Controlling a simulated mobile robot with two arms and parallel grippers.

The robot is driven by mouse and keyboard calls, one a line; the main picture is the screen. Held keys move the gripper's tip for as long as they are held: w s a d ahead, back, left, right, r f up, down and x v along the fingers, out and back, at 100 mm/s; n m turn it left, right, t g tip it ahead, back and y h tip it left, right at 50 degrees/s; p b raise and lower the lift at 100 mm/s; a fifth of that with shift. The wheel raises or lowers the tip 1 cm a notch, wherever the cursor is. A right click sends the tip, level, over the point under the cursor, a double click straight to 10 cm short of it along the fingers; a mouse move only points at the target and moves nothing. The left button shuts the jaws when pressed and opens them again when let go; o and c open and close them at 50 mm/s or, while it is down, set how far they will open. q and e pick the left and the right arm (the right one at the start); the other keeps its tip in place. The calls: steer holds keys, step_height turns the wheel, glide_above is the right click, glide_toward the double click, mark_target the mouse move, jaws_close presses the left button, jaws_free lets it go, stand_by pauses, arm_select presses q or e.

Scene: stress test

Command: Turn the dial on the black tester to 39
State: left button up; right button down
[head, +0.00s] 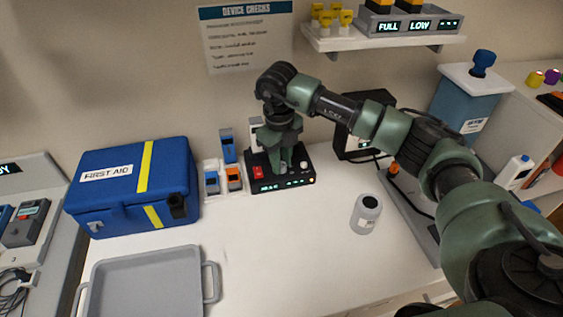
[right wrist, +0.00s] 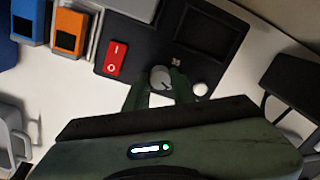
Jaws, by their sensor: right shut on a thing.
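The black tester (head: 300,179) stands on the white table near the wall, with a red switch on its left and a lit green display along its front. In the right wrist view the tester (right wrist: 138,65) shows its red switch (right wrist: 115,58), a grey dial (right wrist: 160,78) with a pointer mark, a white knob (right wrist: 200,89) and a dark screen (right wrist: 205,38). My right gripper (head: 286,166) is over the tester, pointing down; in the right wrist view its fingers (right wrist: 160,90) are shut on the dial, one at each side. The display digits are too small to read. My left gripper is not in view.
A blue first aid box (head: 125,185) and a grey tray (head: 150,283) are at the left. Blue and orange devices (head: 234,179) stand close beside the tester. The table's middle front is clear.

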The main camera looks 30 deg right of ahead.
steer(key=shift+w+r+m, duration=0.1)
steer(key=shift+m, duration=0.4)
steer(key=c, duration=1.2)
jaws_free()
steer(key=r+b, duration=0.1)
steer(key=r, duration=0.6)
steer(key=shift+a+r+b, duration=0.2)
steer(key=shift+r+b, duration=0.15)
steer(key=shift+r, duration=0.05)
